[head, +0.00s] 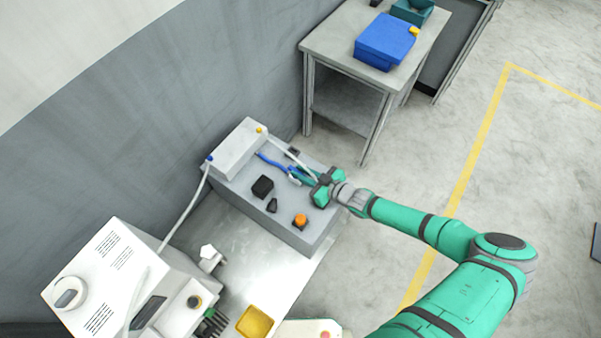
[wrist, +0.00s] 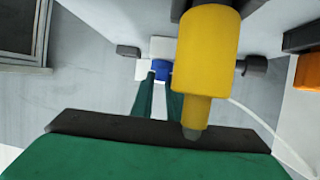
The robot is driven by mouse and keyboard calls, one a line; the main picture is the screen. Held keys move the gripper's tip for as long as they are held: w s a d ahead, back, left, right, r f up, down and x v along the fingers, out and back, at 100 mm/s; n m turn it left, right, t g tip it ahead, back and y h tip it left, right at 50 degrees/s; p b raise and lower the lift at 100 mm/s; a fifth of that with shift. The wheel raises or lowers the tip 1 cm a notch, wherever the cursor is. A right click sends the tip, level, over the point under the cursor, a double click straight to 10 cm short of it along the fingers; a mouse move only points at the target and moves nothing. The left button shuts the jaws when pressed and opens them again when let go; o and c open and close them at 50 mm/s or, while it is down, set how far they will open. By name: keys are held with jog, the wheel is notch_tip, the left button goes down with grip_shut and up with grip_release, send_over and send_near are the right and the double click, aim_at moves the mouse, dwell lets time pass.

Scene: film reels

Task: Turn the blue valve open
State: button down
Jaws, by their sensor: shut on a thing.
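The blue valve (head: 269,160) shows as a slim blue handle on top of the grey cabinet (head: 232,190), beside the white box. My gripper (head: 293,174) reaches over the cabinet from the right, with its fingers at the handle's near end. In the wrist view, my gripper (wrist: 161,90) has its two green fingers close together, with a blue part of the valve (wrist: 162,70) at their tips. The fingers are shut on the valve. They and the gripper body hide part of it, so how far it is turned is unclear.
A black block (head: 262,187), a dark knob (head: 272,205) and an orange knob (head: 300,221) stand on the cabinet. A white box (head: 239,150) is behind. A yellow cylinder (wrist: 207,65) is close in the wrist view. A table with a blue box (head: 384,42) stands beyond.

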jog(key=shift+w+d+f+n+g+y, duration=0.15)
jog(key=shift+d+n+g+y, duration=0.15)
jog(key=shift+n+g, duration=0.25)
jog(key=c, duration=1.7)
grip_release()
jog(key=shift+a, duration=0.1)
jog(key=shift+s+d+r, duration=0.2)
jog(key=shift+s+d, duration=0.1)
jog(key=v, duration=1)
jog(key=shift+s+f, duration=0.1)
